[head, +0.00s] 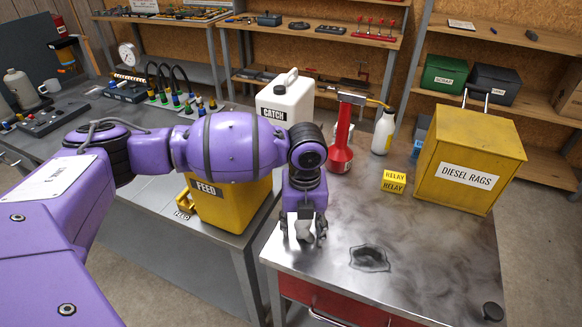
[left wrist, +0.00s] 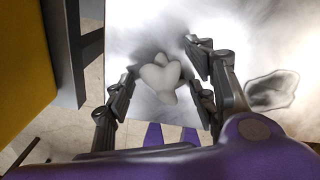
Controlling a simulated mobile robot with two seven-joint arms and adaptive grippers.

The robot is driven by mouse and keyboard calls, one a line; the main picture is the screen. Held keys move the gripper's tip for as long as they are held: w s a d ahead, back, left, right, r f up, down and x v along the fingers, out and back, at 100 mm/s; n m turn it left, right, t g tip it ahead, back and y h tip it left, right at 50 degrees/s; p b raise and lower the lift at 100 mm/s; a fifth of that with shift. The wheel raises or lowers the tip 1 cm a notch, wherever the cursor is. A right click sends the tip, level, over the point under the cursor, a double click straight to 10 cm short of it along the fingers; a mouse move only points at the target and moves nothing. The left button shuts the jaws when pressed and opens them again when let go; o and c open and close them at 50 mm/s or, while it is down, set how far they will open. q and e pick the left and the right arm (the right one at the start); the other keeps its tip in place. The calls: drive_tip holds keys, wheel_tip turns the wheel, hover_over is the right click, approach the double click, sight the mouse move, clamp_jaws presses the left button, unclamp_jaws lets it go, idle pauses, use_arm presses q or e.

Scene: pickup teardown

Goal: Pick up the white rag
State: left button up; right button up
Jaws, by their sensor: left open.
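The white rag (left wrist: 160,76) is a small crumpled off-white bundle in the left wrist view. It lies on the metal top of the red cabinet bench, close to its left edge. My left gripper (head: 304,236) points down over that edge in the head view. Its open fingers stand on both sides of the rag, with gaps visible in the left wrist view (left wrist: 165,88). In the head view the gripper mostly hides the rag. I cannot tell how far the fingertips are above the bench top. My right gripper is not in view.
A dark grey crumpled patch, perhaps a cloth (head: 370,258), lies right of the gripper. The yellow FEED can (head: 225,212) is left.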

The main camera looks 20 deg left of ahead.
sight(302, 226)
use_arm(q)
drive_tip(key=shift+r, duration=0.1)
drive_tip(key=c, duration=1)
drive_tip(key=shift+c, duration=0.2)
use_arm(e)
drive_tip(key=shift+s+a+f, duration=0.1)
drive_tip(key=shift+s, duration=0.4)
use_arm(q)
drive_tip(key=shift+r, duration=0.6)
wheel_tip(302, 226, up, 2)
drive_tip(key=shift+s+r, duration=0.1)
drive_tip(key=shift+r, duration=0.1)
drive_tip(key=s+d+r, duration=0.1)
drive_tip(key=s+r, duration=0.3)
drive_tip(key=s, duration=0.3)
drive_tip(key=s+d+r+p, duration=0.1)
drive_tip(key=s+r, duration=0.4)
drive_tip(key=s, duration=0.1)
drive_tip(key=shift+s+d+r, duration=0.15)
drive_tip(key=shift+s+d, duration=0.1)
drive_tip(key=shift+s, duration=0.1)
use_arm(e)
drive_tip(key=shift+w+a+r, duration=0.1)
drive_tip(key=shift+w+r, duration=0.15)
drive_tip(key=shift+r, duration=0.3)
